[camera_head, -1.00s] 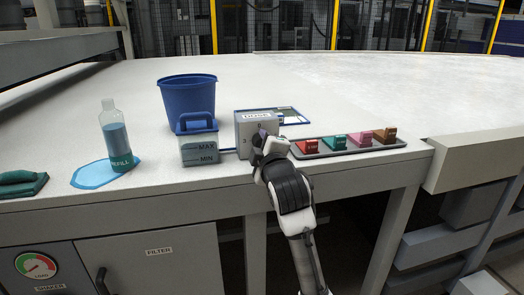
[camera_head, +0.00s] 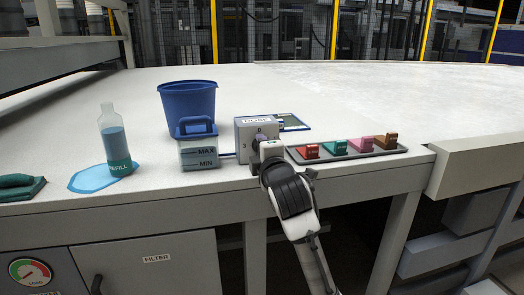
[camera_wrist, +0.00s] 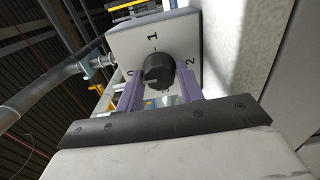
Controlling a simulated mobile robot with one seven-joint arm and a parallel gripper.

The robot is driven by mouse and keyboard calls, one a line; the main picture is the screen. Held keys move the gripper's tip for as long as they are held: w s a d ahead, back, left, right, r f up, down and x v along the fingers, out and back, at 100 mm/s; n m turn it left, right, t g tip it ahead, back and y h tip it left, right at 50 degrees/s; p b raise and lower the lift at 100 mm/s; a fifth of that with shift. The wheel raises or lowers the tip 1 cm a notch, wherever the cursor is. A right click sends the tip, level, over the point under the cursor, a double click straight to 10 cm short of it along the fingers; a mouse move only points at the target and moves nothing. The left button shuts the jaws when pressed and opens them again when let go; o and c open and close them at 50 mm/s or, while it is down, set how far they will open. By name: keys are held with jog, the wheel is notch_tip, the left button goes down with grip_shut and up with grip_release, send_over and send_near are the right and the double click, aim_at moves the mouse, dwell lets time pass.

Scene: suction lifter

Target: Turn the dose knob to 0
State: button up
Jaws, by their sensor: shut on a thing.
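The dose knob (camera_wrist: 158,68) is a dark round knob on the front of the grey box labelled DOSE (camera_head: 243,130). In the wrist view, the box face shows 0 left of the knob, 1 above it and 2 to its right. My gripper (camera_wrist: 160,77) has its two purple fingers on opposite sides of the knob, shut on it. A small pale mark shows on the knob, but I cannot tell which number it points to. In the head view, my gripper (camera_head: 260,137) covers the knob; 0 shows above it and 3 to its left.
A clear tank marked MAX and MIN (camera_head: 199,155) stands just left of the dose box, with a blue bucket (camera_head: 188,99) behind. A tray (camera_head: 378,152) with several coloured blocks lies to the right. A refill bottle (camera_head: 114,145) stands farther left.

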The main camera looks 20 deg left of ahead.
jog(key=shift+f, duration=0.1)
jog(key=o, duration=0.9)
jog(key=b+v, duration=0.1)
jog(key=v, duration=1.2)
jog(key=shift+s+d, duration=0.25)
jog(key=shift+s, duration=0.1)
